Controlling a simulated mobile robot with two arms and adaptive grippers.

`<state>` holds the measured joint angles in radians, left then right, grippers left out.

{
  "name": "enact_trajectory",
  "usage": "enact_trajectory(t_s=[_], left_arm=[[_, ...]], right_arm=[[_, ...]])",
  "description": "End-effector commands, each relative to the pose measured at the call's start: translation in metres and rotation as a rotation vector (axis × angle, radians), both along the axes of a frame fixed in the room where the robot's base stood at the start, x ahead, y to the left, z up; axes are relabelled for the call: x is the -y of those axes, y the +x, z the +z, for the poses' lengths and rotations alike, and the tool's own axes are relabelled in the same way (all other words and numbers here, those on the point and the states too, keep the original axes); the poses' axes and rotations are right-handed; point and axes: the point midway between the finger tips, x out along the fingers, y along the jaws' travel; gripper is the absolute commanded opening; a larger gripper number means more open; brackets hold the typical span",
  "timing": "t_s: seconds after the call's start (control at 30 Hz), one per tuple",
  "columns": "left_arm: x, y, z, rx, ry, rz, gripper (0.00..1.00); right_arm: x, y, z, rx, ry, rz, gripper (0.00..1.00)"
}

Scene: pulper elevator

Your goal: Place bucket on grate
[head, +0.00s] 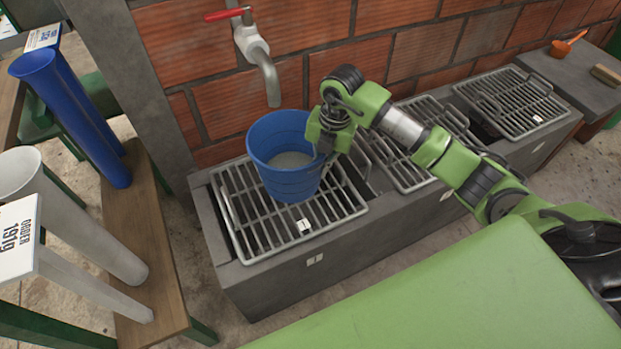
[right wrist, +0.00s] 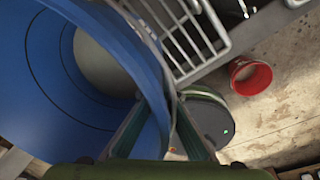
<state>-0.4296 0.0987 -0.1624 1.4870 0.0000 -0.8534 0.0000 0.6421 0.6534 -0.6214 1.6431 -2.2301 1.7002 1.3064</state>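My right gripper (head: 327,152) is at the bucket's right rim. In the right wrist view the fingers (right wrist: 160,125) sit on either side of the bucket's wall and look shut on it. The blue bucket (right wrist: 45,85) fills the left of that view, and the grate (right wrist: 185,35) shows beyond its rim. My left gripper is not in view.
A tap with a red handle (head: 255,50) hangs close above the bucket. More grates (head: 513,100) lie to the right on the concrete trough (head: 290,285). A bench with tubes (head: 150,240) stands left. A red container (right wrist: 250,76) is on the floor.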

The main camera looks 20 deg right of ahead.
Motion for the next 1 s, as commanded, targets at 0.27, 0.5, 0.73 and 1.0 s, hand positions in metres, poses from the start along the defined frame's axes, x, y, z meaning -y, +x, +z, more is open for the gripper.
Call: enact_trajectory(t_s=[0.27, 0.5, 0.73, 1.0], left_arm=[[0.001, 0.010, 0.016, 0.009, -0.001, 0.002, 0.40], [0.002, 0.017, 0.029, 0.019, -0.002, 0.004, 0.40], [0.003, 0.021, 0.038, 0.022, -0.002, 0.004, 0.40], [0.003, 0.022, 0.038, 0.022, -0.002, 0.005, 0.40]], right_arm=[[-0.014, 0.023, -0.026, 0.009, 0.005, 0.000, 0.00], [-0.018, 0.027, -0.051, 0.005, 0.005, 0.000, 0.00], [-0.017, 0.028, -0.065, 0.008, 0.004, 0.001, 0.00], [-0.017, 0.028, -0.065, 0.008, 0.004, 0.001, 0.00]])
